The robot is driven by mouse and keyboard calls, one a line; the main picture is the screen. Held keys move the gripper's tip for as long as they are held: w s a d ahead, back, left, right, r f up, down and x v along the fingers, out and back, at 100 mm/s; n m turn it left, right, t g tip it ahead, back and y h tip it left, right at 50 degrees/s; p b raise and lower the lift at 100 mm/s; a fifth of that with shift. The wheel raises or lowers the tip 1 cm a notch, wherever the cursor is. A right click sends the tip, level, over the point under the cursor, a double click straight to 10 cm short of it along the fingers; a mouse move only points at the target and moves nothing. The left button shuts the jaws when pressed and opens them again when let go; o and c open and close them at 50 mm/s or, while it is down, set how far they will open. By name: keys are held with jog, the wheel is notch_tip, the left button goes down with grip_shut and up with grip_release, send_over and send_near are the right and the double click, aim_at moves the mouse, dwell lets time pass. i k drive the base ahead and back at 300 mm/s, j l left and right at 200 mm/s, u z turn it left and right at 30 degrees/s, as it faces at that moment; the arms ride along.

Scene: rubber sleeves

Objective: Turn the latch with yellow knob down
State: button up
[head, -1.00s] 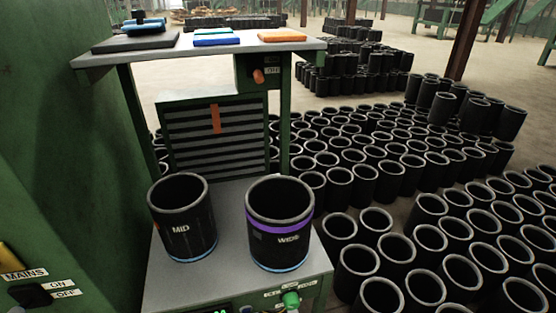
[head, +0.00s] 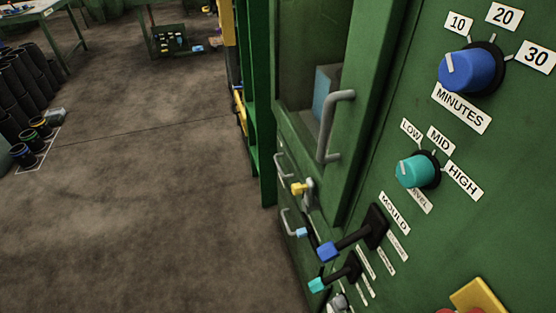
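A latch with a yellow knob (head: 298,188) shows in the head view on the green cabinet front, below the grey door handle. The knob points to the left from a grey pivot piece (head: 310,192), so the latch looks roughly level. It sits beside the door's lower edge. My gripper is not in the head view, so its state and place are hidden.
The grey door handle (head: 333,125) juts out above the latch. A blue-ended lever (head: 328,250) and a teal-ended lever (head: 318,284) stick out below it. Blue (head: 468,72) and teal (head: 412,171) dials are at right. Open floor (head: 170,200) lies left.

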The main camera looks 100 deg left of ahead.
aim_at(310, 203)
jog(key=u, duration=2)
jog(key=l+u, duration=0.2)
jog(key=l, duration=0.25)
